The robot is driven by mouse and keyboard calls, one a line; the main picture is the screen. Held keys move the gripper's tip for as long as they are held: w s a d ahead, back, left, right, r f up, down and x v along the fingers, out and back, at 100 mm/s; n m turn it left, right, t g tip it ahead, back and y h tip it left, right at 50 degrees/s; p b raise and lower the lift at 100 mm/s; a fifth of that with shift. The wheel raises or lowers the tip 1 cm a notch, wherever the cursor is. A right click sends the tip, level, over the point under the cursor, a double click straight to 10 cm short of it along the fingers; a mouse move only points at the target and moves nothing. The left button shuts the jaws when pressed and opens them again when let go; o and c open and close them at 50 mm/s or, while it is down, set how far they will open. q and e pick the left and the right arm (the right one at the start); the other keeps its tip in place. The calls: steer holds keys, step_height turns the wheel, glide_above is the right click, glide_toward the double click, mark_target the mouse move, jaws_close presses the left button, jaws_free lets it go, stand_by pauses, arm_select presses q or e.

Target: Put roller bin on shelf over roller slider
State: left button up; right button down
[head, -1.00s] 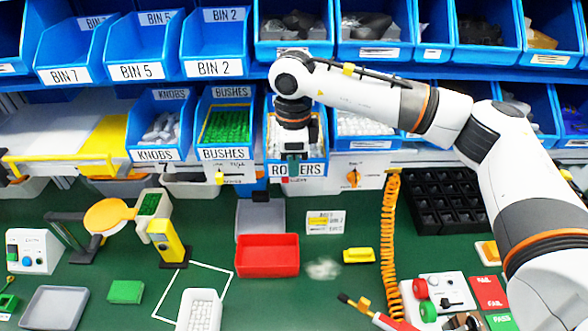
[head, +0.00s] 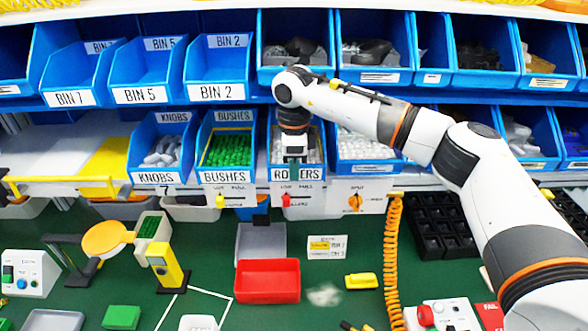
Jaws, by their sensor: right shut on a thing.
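The rollers bin (head: 311,178) is a blue bin with a white label reading ROLLERS, partly covered by my gripper. It stands on the lower shelf, right of the bushes bin (head: 227,145). My right gripper (head: 294,170) reaches down over the bin's front and is shut on its front wall. Below the bin, the shelf's front strip carries a red roller slider (head: 286,200). My left gripper is not in view.
A bin of pale parts (head: 365,145) stands close on the right, and the knobs bin (head: 160,150) is further left. Upper-shelf bins (head: 222,65) hang above. A red tray (head: 267,282) lies on the green bench below.

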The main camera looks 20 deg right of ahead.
steer(key=c, duration=1.5)
jaws_free()
steer(key=shift+o, duration=0.2)
steer(key=shift+s, duration=0.1)
